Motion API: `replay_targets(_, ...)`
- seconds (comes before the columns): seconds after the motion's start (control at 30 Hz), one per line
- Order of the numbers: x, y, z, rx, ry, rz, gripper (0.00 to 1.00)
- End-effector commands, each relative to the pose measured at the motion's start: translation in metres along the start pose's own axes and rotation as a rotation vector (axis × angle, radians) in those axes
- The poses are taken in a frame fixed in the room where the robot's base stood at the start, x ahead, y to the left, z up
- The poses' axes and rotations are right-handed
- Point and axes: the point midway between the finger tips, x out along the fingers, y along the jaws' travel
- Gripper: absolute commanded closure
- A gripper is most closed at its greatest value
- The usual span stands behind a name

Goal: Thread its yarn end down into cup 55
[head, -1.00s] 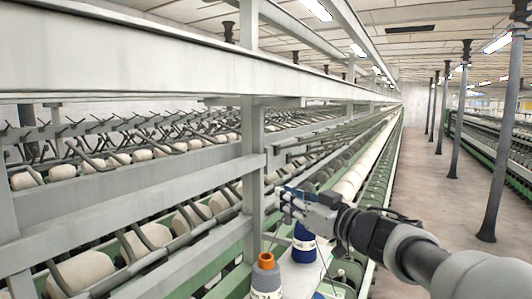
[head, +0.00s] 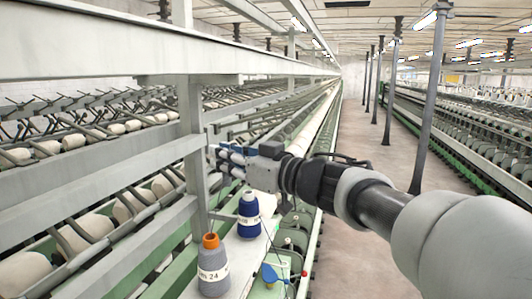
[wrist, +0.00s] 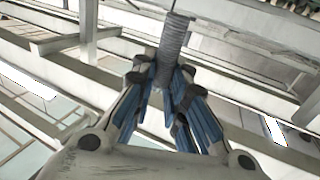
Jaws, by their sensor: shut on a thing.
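My gripper (head: 224,160) reaches left in front of the frame post in the head view. In the wrist view its blue-padded fingers (wrist: 163,88) are closed around the lower end of a grey ribbed cylinder (wrist: 174,38), with a thin dark tip at its top. It looks like the yarn end, but I cannot be sure. Below the gripper stand a blue yarn cone (head: 249,216) and a grey yarn cone with an orange top (head: 212,268), its label ending in 24. Thin dark lines rise near both cones. I cannot make out a cup numbered 55.
A pale upright post (head: 190,110) and horizontal rails (head: 100,190) stand close to the gripper's left. White bobbins (head: 85,232) lie behind the rails. A blue paddle-shaped part (head: 270,274) is on the machine below. The aisle (head: 345,190) on the right is clear.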

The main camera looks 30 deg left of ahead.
Motion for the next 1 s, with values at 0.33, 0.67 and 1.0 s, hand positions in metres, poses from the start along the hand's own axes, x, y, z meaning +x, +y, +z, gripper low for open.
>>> replay_targets(0.33, -0.043, 0.005, 0.0, -0.001, 0.001, 0.002, 0.96)
replay_targets(0.67, -0.082, 0.009, 0.002, 0.0, 0.001, 0.003, 0.96)
replay_targets(1.0, -0.123, 0.013, 0.003, -0.001, 0.001, 0.003, 0.96)
